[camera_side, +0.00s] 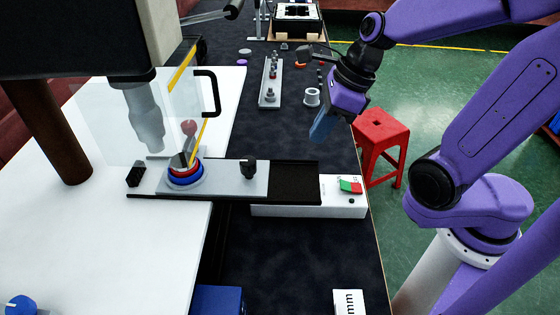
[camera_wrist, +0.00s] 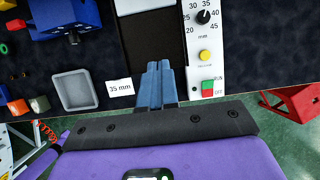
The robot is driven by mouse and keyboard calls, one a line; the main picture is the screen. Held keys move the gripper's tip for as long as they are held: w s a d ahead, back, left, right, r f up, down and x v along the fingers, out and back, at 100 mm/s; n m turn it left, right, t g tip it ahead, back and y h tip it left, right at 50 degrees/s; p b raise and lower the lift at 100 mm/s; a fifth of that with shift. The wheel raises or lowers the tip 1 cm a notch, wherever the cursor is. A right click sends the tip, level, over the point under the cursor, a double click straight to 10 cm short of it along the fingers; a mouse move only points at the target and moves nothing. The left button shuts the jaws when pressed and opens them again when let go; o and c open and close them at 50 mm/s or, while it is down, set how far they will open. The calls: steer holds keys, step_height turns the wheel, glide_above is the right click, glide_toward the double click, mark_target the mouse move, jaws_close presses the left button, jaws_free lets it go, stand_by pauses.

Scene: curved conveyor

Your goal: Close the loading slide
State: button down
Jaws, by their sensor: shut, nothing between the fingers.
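The loading slide is a grey plate (camera_side: 225,184) with an upright black knob (camera_side: 248,168). It sits on a dark rail (camera_side: 295,178), whose right part is bare. A blue and red round fixture (camera_side: 185,175) stands on the plate's left part, under the machine head. My gripper (camera_side: 322,128) is raised to the right of the rail, apart from the knob, with blue fingers together and empty. In the wrist view my gripper (camera_wrist: 158,85) points at the bare rail end (camera_wrist: 152,40); the knob is not visible there.
A white control box (camera_side: 305,208) with a red-green switch lies beside the rail; it also shows in the wrist view (camera_wrist: 205,60). A clear guard with a black handle (camera_side: 209,93) stands open-sided near the fixture. A grey tray (camera_wrist: 75,88) and "35 mm" card (camera_wrist: 119,87) lie nearby.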

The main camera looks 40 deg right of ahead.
mark_target(254, 162)
steer(key=x, duration=1)
steer(key=shift+w+a, duration=0.25)
steer(key=shift+w+a+r, duration=0.1)
steer(key=shift+w+a, duration=1.05)
steer(key=w+a, duration=0.3)
steer(key=a, duration=0.1)
steer(key=shift+w, duration=0.4)
steer(key=shift+d, duration=0.1)
